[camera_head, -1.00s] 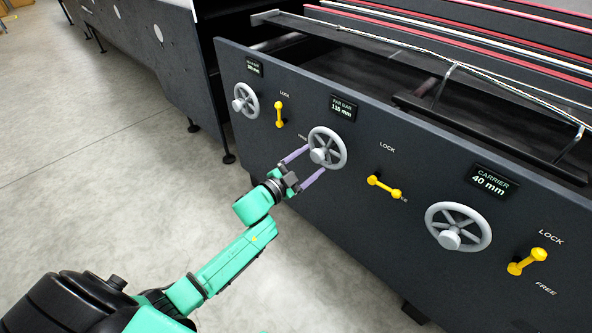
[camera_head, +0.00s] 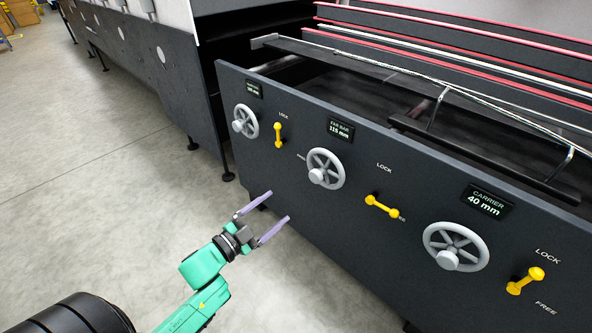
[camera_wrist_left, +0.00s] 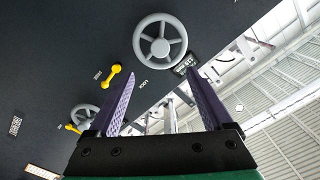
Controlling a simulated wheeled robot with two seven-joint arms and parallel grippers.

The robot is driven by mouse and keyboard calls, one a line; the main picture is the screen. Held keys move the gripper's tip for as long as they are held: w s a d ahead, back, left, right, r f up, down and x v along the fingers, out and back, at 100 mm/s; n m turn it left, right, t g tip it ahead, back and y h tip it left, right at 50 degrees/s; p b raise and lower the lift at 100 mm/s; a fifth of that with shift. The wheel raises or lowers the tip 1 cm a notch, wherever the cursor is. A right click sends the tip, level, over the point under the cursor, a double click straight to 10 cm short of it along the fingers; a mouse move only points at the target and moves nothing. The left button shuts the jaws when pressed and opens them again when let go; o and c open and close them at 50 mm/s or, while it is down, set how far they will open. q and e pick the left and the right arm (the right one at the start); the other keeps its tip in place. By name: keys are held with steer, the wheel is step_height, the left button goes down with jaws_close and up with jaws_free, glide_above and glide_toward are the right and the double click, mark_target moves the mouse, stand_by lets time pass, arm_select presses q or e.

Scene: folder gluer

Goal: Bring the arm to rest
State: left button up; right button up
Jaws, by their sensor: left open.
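My left gripper (camera_head: 270,217) is open and empty, with two purple fingers. In the head view it hangs in front of the dark machine panel (camera_head: 330,230), below and to the left of the grey far bar handwheel (camera_head: 325,168), apart from it. The left wrist view also shows the open fingers (camera_wrist_left: 158,95), with a grey handwheel (camera_wrist_left: 160,40) beyond them and a yellow lock lever (camera_wrist_left: 111,76) to its left. My right gripper is in neither view.
The panel carries more grey handwheels, one at the left (camera_head: 245,121) and the carrier one (camera_head: 455,246). Yellow levers (camera_head: 383,206) stick out beside the wheels. The far bar display (camera_head: 340,130) reads 115 mm and the carrier display (camera_head: 487,201) 40 mm. Open floor (camera_head: 100,200) lies at the left.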

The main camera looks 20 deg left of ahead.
arm_select(q)
steer(key=s+a+f+n+g+y, duration=0.2)
steer(key=s+f+g, duration=0.15)
steer(key=f, duration=0.75)
steer(key=s+a+f+n+g+y, duration=0.2)
steer(key=s+f+n, duration=0.15)
steer(key=f, duration=0.65)
steer(key=s+a+f+n+g+y, duration=0.2)
steer(key=s+f, duration=0.2)
steer(key=f, duration=0.7)
steer(key=s+d+f+n+g, duration=0.15)
steer(key=s+f+g, duration=0.25)
steer(key=s+f, duration=0.5)
steer(key=s+d+f+n+g, duration=0.15)
steer(key=s+f+g, duration=0.25)
steer(key=s, duration=0.9)
step_height(320, 180, up, 15)
steer(key=p, duration=1.5)
steer(key=shift+s+f+y, duration=0.2)
steer(key=shift+s+y, duration=0.2)
steer(key=shift+s, duration=0.05)
steer(key=shift+m, duration=0.25)
steer(key=shift+c, duration=0.3)
